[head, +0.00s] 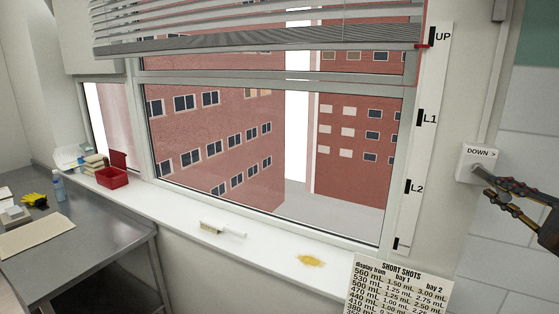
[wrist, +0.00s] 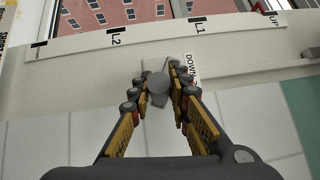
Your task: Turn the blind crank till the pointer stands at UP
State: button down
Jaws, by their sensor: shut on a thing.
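The blind (head: 260,35) hangs high over the window, its slats gathered near the top. Its red pointer (head: 424,46) is just below the black UP mark (head: 432,36) on the white scale strip (head: 412,150), well above L1. The crank's white box (head: 478,160), labelled DOWN with an arrow, is on the wall at the right. My gripper (head: 486,186) is at the box's lower right. In the wrist view my gripper (wrist: 158,88) is shut on the grey crank knob (wrist: 158,82). The fingers partly hide the crank arm and DOWN label.
A SHORT SHOTS chart (head: 400,285) stands at lower front. A steel table (head: 90,250) is at left. Wall around the crank looks clear.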

jog(key=shift+d+f, duration=0.15)
jog(key=shift+d, duration=0.05)
jog(key=shift+s+d+r+p, duration=0.15)
jog(key=shift+d+r+p, duration=0.15)
jog(key=shift+r, duration=0.3)
jog(key=shift+s+d+r+p, duration=0.15)
jog(key=shift+d+r+p, duration=0.1)
jog(key=shift+r, duration=0.35)
jog(key=c, duration=2.1)
grip_release()
jog(key=shift+o, duration=1.3)
jog(key=shift+d+f, duration=0.15)
jog(key=shift+d, duration=0.05)
jog(key=shift+o, duration=1.1)
jog(key=shift+a, duration=0.25)
jog(key=o, duration=0.4)
